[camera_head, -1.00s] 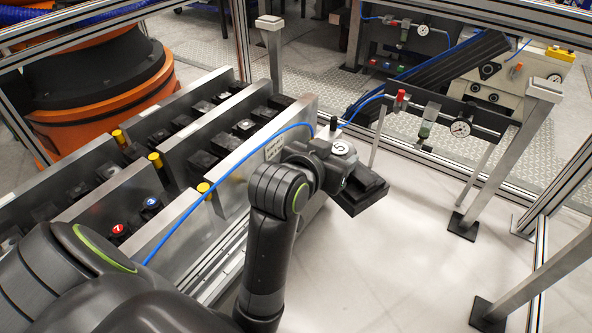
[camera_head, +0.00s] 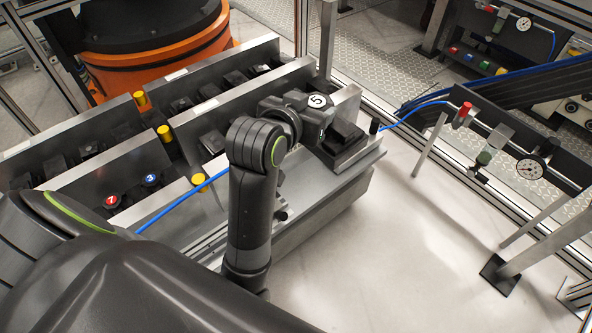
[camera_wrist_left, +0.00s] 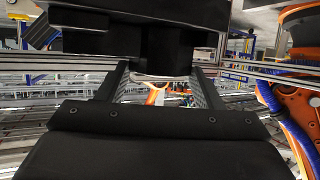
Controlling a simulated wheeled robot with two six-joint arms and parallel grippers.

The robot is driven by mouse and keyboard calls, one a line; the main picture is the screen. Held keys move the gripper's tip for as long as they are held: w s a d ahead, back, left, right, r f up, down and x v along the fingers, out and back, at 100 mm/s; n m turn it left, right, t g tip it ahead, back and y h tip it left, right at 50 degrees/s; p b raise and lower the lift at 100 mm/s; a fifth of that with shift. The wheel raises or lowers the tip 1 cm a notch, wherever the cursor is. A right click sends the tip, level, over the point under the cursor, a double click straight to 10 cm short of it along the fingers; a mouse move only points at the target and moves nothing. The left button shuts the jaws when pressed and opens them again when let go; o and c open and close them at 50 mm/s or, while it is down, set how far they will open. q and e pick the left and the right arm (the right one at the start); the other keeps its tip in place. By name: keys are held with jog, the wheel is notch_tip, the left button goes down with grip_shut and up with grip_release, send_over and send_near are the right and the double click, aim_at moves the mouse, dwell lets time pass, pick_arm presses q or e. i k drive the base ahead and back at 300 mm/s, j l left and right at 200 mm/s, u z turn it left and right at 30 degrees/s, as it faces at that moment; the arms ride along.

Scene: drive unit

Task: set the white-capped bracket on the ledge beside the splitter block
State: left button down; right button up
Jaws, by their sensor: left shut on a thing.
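My left gripper (camera_head: 328,132) is over the right end of the grey metal fixture, its body marked 5. In the left wrist view its two fingers (camera_wrist_left: 158,84) are shut on a dark, stepped block (camera_wrist_left: 150,42), apparently the bracket. A pale strip shows under that block, but I cannot tell whether it is the white cap. In the head view the dark block (camera_head: 347,137) is at the fixture's right end, above or on a grey ledge (camera_head: 362,156); contact is unclear. I cannot identify the splitter block with certainty. My right gripper is out of view.
Metal dividers with dark parts and yellow posts (camera_head: 164,134) stand left of the gripper. A blue hose (camera_head: 412,110) runs past the fixture's right end. A gauge rail (camera_head: 500,130) hangs further right. The pale floor (camera_head: 420,240) is clear.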

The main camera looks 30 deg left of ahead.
aim_at(311, 181)
jog(key=i+l+u, duration=0.8)
jog(key=l, duration=0.2)
jog(key=i+l+u, duration=0.15)
jog(key=l, duration=0.4)
jog(key=l+u, duration=0.2)
jog(key=l, duration=0.4)
jog(key=i, duration=0.05)
